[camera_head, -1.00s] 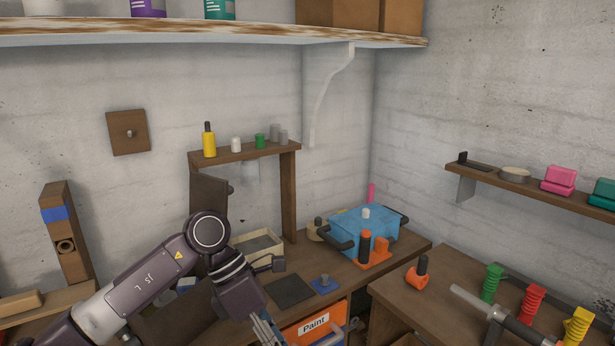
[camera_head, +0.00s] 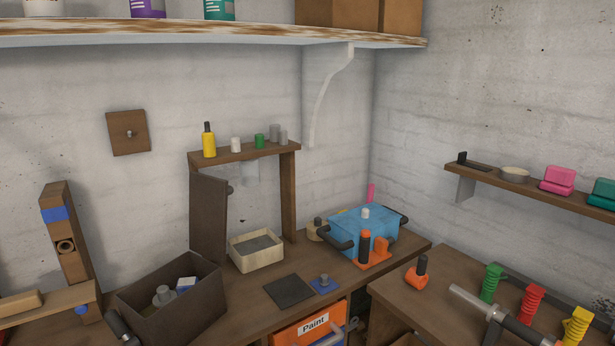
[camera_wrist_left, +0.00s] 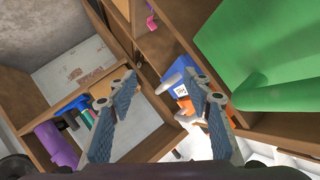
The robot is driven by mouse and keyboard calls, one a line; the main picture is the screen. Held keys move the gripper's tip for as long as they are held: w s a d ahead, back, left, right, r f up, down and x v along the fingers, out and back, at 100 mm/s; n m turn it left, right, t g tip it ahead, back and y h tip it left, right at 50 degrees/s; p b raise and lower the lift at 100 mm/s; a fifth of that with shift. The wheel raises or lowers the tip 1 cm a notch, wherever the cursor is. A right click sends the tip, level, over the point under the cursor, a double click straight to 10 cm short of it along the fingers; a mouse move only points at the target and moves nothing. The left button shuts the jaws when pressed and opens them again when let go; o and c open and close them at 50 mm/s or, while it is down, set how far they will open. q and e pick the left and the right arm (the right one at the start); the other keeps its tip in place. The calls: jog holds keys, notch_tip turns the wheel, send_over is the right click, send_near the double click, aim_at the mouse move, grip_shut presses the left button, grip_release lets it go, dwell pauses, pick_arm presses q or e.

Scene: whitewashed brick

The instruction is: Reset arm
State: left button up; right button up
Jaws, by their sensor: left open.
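My left gripper (camera_wrist_left: 162,88) shows in the left wrist view. Its two blue-grey padded fingers are spread wide apart with nothing held between them. Behind the fingers are wooden shelf compartments, a blue container (camera_wrist_left: 178,82) with a white label, and an orange item near the right finger. A large green object (camera_wrist_left: 265,55) fills the upper right. In the head view no gripper of mine shows. My right gripper is in neither view.
In the head view, a dark open box (camera_head: 175,315) holds a few items on the workbench. A pale tray (camera_head: 256,261), a blue box (camera_head: 362,228) and an orange Paint bin (camera_head: 313,325) stand to its right. A wooden shelf (camera_head: 250,153) rises behind.

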pick_arm(q)
jog(key=s+a+f+n+g+y, duration=0.25)
jog(key=s+f, duration=0.45)
jog(key=s, duration=0.4)
jog(key=s+a+f+n+g+y, duration=0.1)
jog(key=s+a+f+n+g, duration=0.25)
jog(key=s+f, duration=0.55)
jog(key=s+a+f+n+g+y, duration=0.25)
jog(key=s+f, duration=0.35)
jog(key=s, duration=0.6)
jog(key=s+a+f+n+g, duration=0.1)
jog(key=s+f, duration=0.1)
jog(key=s, duration=0.6)
jog(key=s+f+g, duration=0.1)
jog(key=s+g, duration=0.1)
jog(key=s, duration=0.6)
jog(key=shift+s+a+f+n, duration=0.15)
jog(key=shift+a+f+n, duration=0.2)
